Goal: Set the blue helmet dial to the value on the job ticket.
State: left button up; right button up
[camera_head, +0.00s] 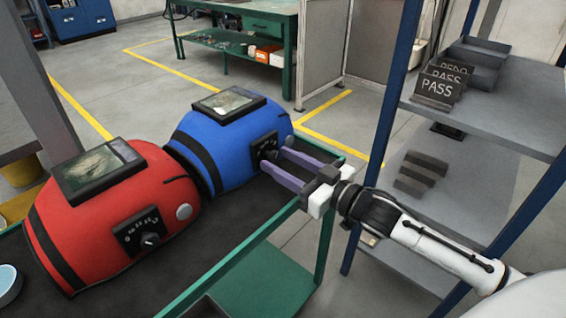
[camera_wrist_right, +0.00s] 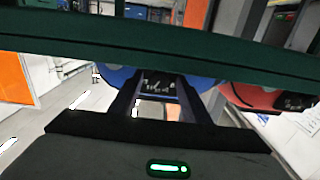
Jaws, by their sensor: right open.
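The blue helmet (camera_head: 212,138) lies on the dark top of a green-framed table in the head view, with a black dial panel (camera_head: 264,146) on its right side. My right gripper (camera_head: 273,160) is open, its two purple-looking fingers reaching from the right to that panel. The knob is largely hidden by the fingertips, so its setting and any contact cannot be told. In the right wrist view the panel (camera_wrist_right: 158,84) with small white marks shows between the dark fingers. No job ticket can be made out. My left gripper is not in view.
A red helmet (camera_head: 110,205) with its own dial (camera_head: 149,240) stands left of the blue one. The table's green edge rail (camera_head: 232,268) runs near my right gripper. A blue-post shelf (camera_head: 482,122) with dark PASS plates (camera_head: 436,89) stands at the right.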

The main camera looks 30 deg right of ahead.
jog(key=c, duration=1)
jog(key=shift+c, duration=0.2)
